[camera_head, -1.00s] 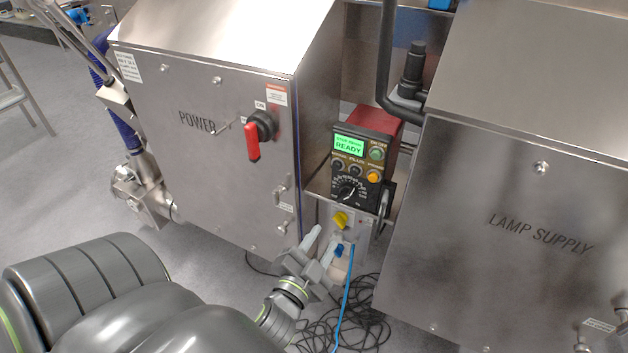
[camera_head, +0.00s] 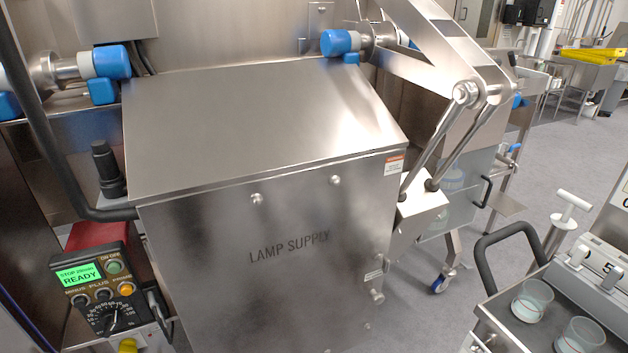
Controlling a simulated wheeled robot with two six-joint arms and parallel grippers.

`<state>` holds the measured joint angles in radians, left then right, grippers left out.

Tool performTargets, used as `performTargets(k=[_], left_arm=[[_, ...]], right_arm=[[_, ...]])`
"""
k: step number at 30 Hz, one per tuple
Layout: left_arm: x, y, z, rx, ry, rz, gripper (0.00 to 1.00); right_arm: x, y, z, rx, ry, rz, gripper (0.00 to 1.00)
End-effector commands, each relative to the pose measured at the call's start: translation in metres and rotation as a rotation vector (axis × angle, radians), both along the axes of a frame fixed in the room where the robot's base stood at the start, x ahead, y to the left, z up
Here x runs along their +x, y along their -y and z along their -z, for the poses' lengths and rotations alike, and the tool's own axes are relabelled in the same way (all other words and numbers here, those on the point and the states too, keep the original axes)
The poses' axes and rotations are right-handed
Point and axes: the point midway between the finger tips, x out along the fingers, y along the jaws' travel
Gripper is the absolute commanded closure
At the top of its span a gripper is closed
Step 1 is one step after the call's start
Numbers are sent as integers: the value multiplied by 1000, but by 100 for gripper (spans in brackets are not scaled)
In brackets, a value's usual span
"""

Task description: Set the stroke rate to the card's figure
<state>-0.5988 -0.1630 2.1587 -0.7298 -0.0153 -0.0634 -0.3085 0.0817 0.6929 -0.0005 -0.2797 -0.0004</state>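The black control unit (camera_head: 98,290) stands at the lower left, beside the lamp supply cabinet. Its green display (camera_head: 79,275) reads READY, with a line above that looks like "STOP 20mm". Below the display are small black knobs labelled MINUS and PLUS, a green button (camera_head: 113,267) and an orange button (camera_head: 126,289). A large dial (camera_head: 111,321) with a printed scale sits under them; its setting is too small to read. No card with a readable figure shows. Neither of my grippers is in view.
The steel LAMP SUPPLY cabinet (camera_head: 270,265) fills the middle. A black bent pipe (camera_head: 50,150) runs down at the left. At the lower right, a cart (camera_head: 510,325) with a black handle carries glass beakers (camera_head: 532,300). Grey floor (camera_head: 545,165) is open at the right.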

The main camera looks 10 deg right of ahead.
Motion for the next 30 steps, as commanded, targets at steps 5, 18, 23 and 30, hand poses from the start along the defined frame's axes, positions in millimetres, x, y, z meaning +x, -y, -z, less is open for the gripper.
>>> performTargets(k=[5, 18, 23, 30], left_arm=[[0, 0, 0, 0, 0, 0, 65], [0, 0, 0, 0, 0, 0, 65], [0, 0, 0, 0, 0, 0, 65], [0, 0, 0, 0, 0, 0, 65]], right_arm=[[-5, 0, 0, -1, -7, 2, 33], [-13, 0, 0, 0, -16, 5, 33], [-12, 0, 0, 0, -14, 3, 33], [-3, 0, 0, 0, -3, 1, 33]])
